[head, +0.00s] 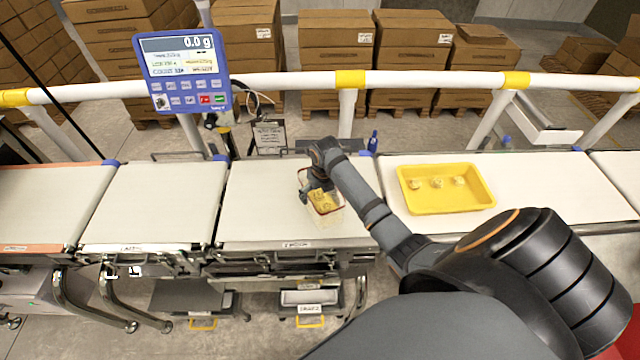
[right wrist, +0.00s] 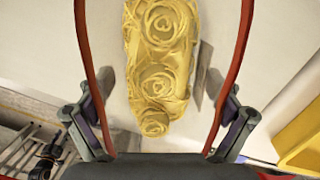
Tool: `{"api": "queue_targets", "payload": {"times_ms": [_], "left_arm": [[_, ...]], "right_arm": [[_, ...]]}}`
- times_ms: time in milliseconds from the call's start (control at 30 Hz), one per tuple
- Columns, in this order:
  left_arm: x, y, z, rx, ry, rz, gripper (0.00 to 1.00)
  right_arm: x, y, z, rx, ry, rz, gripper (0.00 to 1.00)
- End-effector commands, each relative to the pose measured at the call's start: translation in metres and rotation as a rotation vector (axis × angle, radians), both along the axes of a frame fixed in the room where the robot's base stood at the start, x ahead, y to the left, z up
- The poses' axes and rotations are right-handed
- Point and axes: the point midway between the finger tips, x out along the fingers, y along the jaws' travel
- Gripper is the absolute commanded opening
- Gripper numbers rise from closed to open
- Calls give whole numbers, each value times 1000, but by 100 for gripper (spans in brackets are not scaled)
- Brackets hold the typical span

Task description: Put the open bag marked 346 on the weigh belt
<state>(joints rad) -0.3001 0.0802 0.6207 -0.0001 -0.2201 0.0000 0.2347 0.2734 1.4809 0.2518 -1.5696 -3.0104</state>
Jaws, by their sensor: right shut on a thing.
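My right gripper (head: 316,188) is shut on the bag from above. In the right wrist view the pasta nests in the bag (right wrist: 160,65) show between the fingers. The marking on the bag cannot be read. The blue weigh display (head: 183,58) behind the belts reads 0.0 g. My left gripper is not in view.
A yellow tray (head: 446,188) with several small pasta nests stands on the right belt (head: 540,185). The left-hand belt (head: 150,205) is bare. A white rail (head: 290,80) runs behind the belts, with stacked cartons (head: 335,50) beyond.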

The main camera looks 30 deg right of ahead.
Motion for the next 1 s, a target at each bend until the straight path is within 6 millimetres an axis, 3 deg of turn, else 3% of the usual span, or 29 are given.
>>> {"api": "queue_targets", "payload": {"times_ms": [100, 400, 533, 1000], "left_arm": [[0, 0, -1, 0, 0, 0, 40], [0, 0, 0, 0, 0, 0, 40], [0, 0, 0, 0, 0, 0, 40], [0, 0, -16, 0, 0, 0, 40]], "right_arm": [[0, 0, -1, 0, 0, 0, 100], [0, 0, 0, 0, 0, 0, 100], [0, 0, 9, -1, -4, 0, 100], [-15, 1, 108, -2, -4, 0, 100]]}}
